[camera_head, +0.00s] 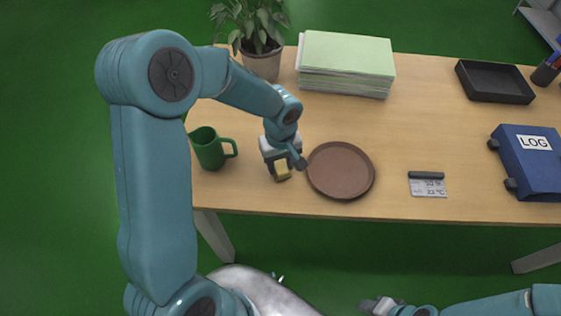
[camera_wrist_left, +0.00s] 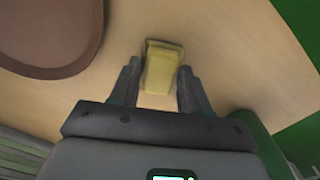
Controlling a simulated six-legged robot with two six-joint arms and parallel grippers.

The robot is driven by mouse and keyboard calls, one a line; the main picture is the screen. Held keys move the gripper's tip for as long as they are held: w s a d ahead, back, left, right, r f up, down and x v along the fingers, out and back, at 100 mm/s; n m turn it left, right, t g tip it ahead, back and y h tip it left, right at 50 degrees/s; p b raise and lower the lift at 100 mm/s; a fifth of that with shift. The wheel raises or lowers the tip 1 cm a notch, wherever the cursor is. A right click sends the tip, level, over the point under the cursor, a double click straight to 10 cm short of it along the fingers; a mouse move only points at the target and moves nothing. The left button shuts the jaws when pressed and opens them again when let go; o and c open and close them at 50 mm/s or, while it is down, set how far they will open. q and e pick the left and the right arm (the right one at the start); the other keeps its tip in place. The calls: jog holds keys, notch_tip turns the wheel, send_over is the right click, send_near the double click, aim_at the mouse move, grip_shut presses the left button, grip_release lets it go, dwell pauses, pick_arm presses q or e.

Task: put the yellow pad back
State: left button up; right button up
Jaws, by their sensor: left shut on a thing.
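The yellow pad (camera_head: 282,174) is a small block near the table's front edge, between the green mug and the brown round tray. My left gripper (camera_head: 278,166) is shut on it from above and hides part of it. In the left wrist view the yellow pad (camera_wrist_left: 161,66) stands out between the two dark fingertips of the left gripper (camera_wrist_left: 158,82). I cannot tell whether the pad touches the table. My right gripper (camera_head: 380,306) is low in the head view, off the table's front edge; its jaws are too small to read.
The brown round tray (camera_head: 341,170) lies just right of the pad, the green mug (camera_head: 208,148) to the left. A paper stack (camera_head: 345,62) and potted plant (camera_head: 262,62) stand behind.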

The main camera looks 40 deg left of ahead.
aim_at(280, 166)
pick_arm(q)
jog(key=shift+f+b, duration=0.25)
jog(key=shift+b, duration=0.05)
jog(key=o, duration=0.9)
jog(key=shift+r, duration=0.1)
jog(key=shift+o, duration=0.2)
jog(key=shift+r+p, duration=0.2)
jog(key=shift+p, duration=0.1)
jog(key=shift+w+r, duration=0.1)
jog(key=shift+r, duration=0.2)
notch_tip(280, 166, up, 11)
jog(key=p, duration=0.1)
jog(key=shift+r, duration=0.15)
jog(key=shift+s, duration=0.2)
